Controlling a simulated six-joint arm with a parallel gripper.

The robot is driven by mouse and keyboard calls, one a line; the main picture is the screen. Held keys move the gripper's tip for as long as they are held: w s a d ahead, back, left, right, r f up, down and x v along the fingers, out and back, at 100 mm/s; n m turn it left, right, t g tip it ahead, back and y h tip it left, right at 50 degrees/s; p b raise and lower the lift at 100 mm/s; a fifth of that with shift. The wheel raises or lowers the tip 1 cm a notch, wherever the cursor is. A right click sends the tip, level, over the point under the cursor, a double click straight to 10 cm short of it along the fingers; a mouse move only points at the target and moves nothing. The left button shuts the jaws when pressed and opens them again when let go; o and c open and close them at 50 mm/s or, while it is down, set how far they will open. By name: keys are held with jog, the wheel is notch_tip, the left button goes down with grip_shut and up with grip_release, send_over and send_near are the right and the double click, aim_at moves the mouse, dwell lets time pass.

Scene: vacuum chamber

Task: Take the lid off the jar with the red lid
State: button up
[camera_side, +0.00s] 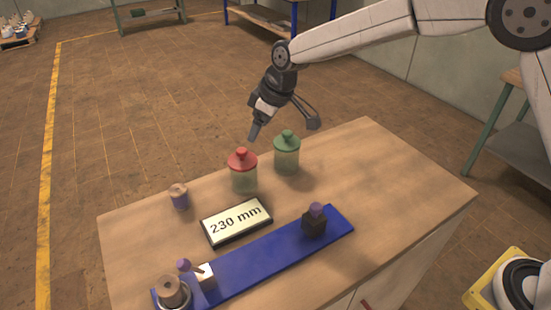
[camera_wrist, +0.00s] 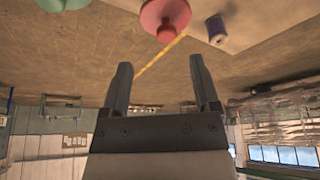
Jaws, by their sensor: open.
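The jar with the red lid (camera_side: 243,177) stands upright on the wooden table, its red lid (camera_side: 242,158) seated on top with a knob. In the wrist view the red lid (camera_wrist: 166,14) shows at the top edge, beyond my fingertips. A second jar with a green lid (camera_side: 287,153) stands just to its right, and that green lid (camera_wrist: 62,3) is cut off at the top left of the wrist view. My gripper (camera_side: 283,131) is open and empty, above and behind the two jars. Its two fingers (camera_wrist: 160,82) are spread apart and touch neither lid.
A small spool (camera_side: 179,196) stands left of the red-lidded jar. The table's right side (camera_side: 400,180) is clear.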

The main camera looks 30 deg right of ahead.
aim_at(242, 150)
jog(key=shift+w+a+r+x, duration=0.1)
jog(key=shift+a+x, duration=0.1)
jog(key=shift+x, duration=1.15)
jog(key=shift+w+a+r+x, duration=0.1)
jog(key=shift+a+x, duration=0.15)
jog(key=shift+x, duration=1.15)
jog(key=shift+w+a+r+x, duration=0.1)
jog(key=shift+a+x, duration=0.1)
jog(key=shift+x, duration=1.15)
grip_shut()
